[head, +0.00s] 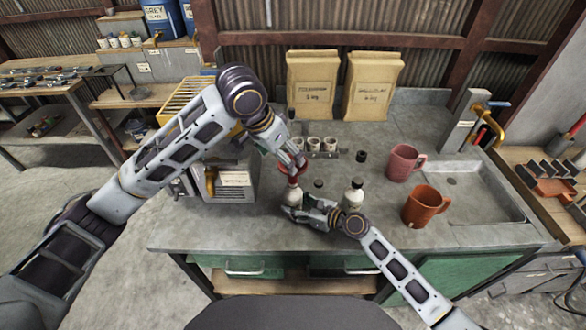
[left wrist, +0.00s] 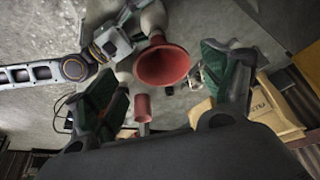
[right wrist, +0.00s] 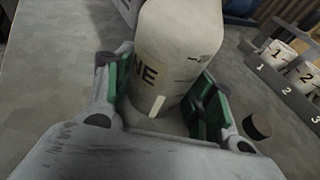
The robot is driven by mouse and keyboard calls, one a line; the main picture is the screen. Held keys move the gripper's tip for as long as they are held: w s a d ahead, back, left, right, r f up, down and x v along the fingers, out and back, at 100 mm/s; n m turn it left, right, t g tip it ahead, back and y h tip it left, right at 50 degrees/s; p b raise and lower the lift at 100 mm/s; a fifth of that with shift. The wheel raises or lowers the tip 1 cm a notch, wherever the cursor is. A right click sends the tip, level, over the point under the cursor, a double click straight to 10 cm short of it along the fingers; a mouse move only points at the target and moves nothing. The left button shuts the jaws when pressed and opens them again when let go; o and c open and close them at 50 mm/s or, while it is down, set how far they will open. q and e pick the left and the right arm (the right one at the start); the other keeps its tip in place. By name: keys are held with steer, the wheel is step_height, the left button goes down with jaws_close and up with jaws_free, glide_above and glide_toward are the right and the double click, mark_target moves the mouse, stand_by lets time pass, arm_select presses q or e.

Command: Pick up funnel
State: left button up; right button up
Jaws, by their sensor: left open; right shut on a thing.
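The red funnel (head: 291,174) is at the top of a pale bottle (head: 292,196) near the counter's front; whether its stem is inside the neck is hidden. In the left wrist view the funnel (left wrist: 163,66) faces me with its wide mouth. My left gripper (head: 292,158) is open, its fingers on either side of the funnel with gaps visible in the left wrist view. My right gripper (head: 305,208) is shut on the bottle, whose body with dark letters fills the right wrist view (right wrist: 168,60).
A second pale bottle (head: 353,195) stands close right of my right gripper. Pink (head: 404,163) and orange (head: 425,205) mugs stand farther right, before the sink (head: 475,200). Numbered cups (head: 314,145) and two paper bags (head: 312,85) are behind. A grey boxy device (head: 232,182) stands left.

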arm_select(q)
steer(key=shift+x, duration=2.4)
steer(key=shift+x, duration=2.6)
steer(key=shift+r, duration=0.1)
steer(key=c, duration=1.1)
steer(key=shift+r, duration=5)
steer(key=shift+c, duration=0.7)
arm_select(e)
steer(key=o, duration=0.8)
steer(key=shift+o, duration=0.2)
